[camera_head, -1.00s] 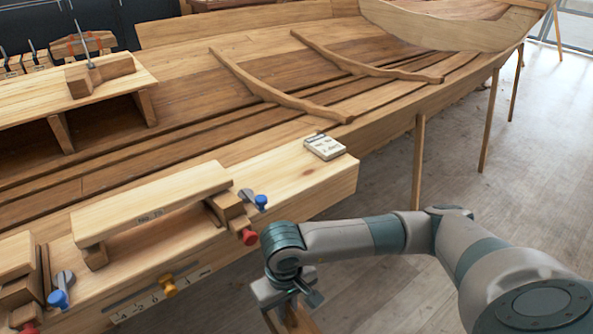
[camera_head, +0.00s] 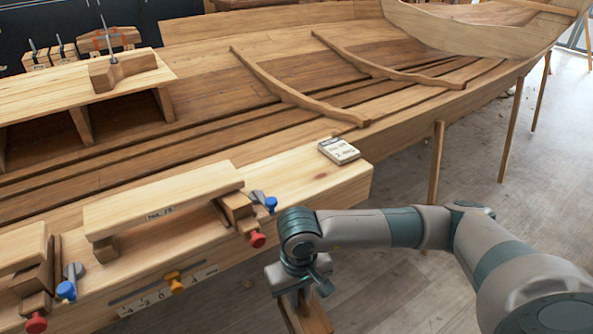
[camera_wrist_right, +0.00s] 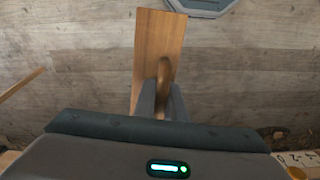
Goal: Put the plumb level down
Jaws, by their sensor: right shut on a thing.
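My right gripper (camera_head: 303,300) is in front of the near edge of the wooden workbench (camera_head: 330,180), over the floor. It is shut on the plumb level (camera_head: 309,318), a wooden board, which runs out of the bottom of the head view. In the right wrist view the gripper's fingers (camera_wrist_right: 163,95) close around a brown handle-like part on the long, flat plumb level (camera_wrist_right: 158,35). The fingers hide part of it. My left gripper is not in view.
On the bench stand a raised wooden block (camera_head: 165,198) with a label, a red knob (camera_head: 257,240), a blue knob (camera_head: 270,204) and a yellow knob (camera_head: 174,281) above a number scale (camera_head: 165,293).

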